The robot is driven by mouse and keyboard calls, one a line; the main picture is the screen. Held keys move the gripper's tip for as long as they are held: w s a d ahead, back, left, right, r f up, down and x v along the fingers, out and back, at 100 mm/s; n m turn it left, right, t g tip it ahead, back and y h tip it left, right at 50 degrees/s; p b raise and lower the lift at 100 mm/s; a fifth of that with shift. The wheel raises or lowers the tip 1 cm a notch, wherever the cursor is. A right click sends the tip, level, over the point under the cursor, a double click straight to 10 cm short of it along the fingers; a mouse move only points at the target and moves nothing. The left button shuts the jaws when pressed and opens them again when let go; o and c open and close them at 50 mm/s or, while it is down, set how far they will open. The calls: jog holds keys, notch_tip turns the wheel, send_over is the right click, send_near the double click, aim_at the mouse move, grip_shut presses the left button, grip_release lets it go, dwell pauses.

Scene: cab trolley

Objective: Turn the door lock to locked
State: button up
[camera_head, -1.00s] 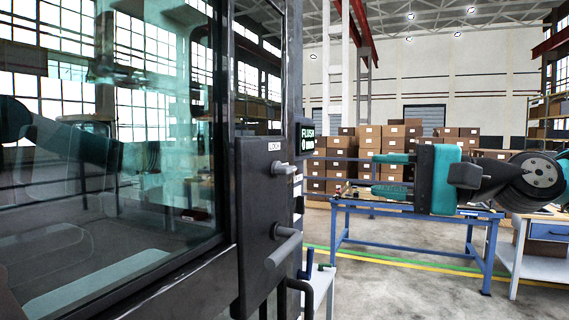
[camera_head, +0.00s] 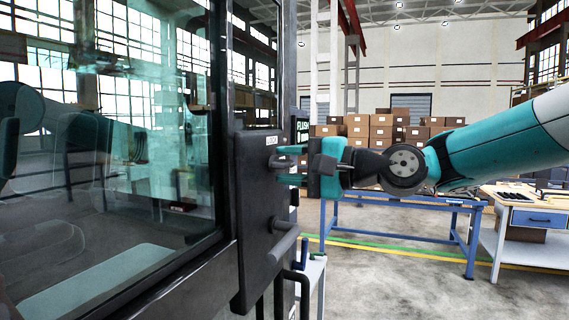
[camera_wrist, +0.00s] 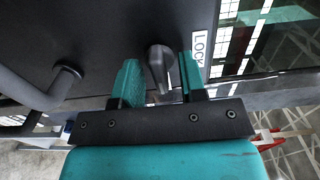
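The door lock is a short grey lever knob (camera_wrist: 160,66) on the dark lock panel (camera_head: 258,195) of the cab door, beside a white "LOCK" label (camera_wrist: 199,47). In the wrist view my gripper (camera_wrist: 159,85) is open, with one teal finger on each side of the knob. A gap shows between the knob and each finger. In the head view my gripper (camera_head: 290,163) reaches the knob from the right, and its fingers partly hide the knob. The larger grey door handle (camera_head: 284,241) sits lower on the same panel.
The glazed cab door (camera_head: 120,150) fills the left side. A curved dark rail (camera_head: 300,285) stands below the handle. A blue-framed table (camera_head: 440,206) and a white bench (camera_head: 525,215) stand behind at right. Open floor lies between.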

grip_shut()
jog(key=shift+f+b, duration=0.1)
jog(key=shift+b, duration=0.2)
jog(key=n+b, duration=0.1)
jog(key=b, duration=0.1)
jog(key=n+b, duration=0.2)
jog(key=shift+f+n, duration=0.2)
jog(key=shift+n, duration=0.1)
jog(key=n+b, duration=0.9)
jog(key=shift+n, duration=0.4)
jog(key=shift+r+n+b, duration=0.15)
jog(key=shift+n+b, duration=0.7)
jog(key=shift+n, duration=0.25)
jog(key=shift+r+n+b, duration=0.1)
jog(key=shift+n+b, duration=0.7)
jog(key=shift+n, duration=0.3)
